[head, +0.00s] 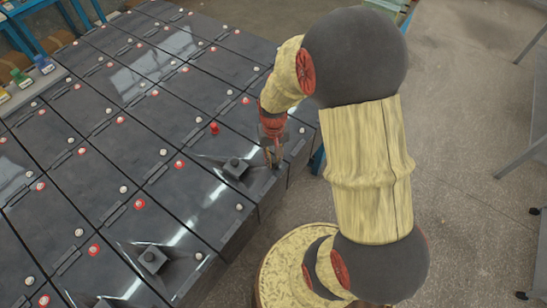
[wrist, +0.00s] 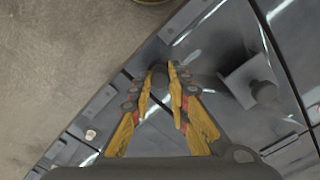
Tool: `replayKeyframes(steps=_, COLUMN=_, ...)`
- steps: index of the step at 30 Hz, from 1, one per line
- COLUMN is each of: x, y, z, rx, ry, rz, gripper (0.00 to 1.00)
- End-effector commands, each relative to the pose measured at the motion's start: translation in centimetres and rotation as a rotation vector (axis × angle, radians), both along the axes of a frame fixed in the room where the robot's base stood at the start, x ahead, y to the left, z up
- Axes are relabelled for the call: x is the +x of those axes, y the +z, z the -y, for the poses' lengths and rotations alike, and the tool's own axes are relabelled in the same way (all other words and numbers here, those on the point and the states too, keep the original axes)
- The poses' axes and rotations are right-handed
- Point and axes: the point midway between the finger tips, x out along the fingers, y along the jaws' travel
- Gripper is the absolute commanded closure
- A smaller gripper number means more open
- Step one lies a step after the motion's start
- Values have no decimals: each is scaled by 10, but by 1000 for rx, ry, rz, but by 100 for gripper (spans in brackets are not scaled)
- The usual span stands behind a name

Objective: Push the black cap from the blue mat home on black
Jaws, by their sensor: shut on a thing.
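My gripper (head: 273,158) hangs low at the right edge of the battery block in the head view. In the wrist view my gripper (wrist: 163,75) has its two yellow-and-grey fingers closed together on a small dark thing, seemingly the black cap (wrist: 159,72). The fingers hide much of it. The tips are over or against a dark battery top (wrist: 215,45); I cannot tell whether the cap touches a terminal. The terminal below the tips is hidden. I cannot make out a blue mat in either view.
Rows of dark batteries (head: 110,165) carry pale and red-ringed terminals. A raised red cap (head: 214,128) stands left of my gripper. A dark bracket with a knob (head: 235,167) stands close by; another (head: 152,258) is nearer. Coloured blocks (head: 44,64) sit far left. Open floor (head: 470,150) lies right.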

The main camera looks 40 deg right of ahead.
Motion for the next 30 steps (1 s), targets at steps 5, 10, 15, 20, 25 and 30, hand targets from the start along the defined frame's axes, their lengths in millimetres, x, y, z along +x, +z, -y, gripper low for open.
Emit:
replayKeyframes(steps=5, x=0, y=-2, z=0, rx=0, ry=0, rz=0, gripper=93)
replayKeyframes(steps=10, x=0, y=-4, z=0, rx=0, ry=0, rz=0, gripper=93)
replayKeyframes(steps=15, x=0, y=-6, z=0, rx=0, ry=0, rz=-1, gripper=93)
replayKeyframes(steps=20, x=0, y=-6, z=0, rx=0, ry=0, rz=-1, gripper=93)
replayKeyframes(steps=25, x=0, y=-6, z=0, rx=0, ry=0, rz=-1, gripper=80)
replayKeyframes(steps=30, x=0, y=-6, z=0, rx=0, ry=0, rz=-1, gripper=70)
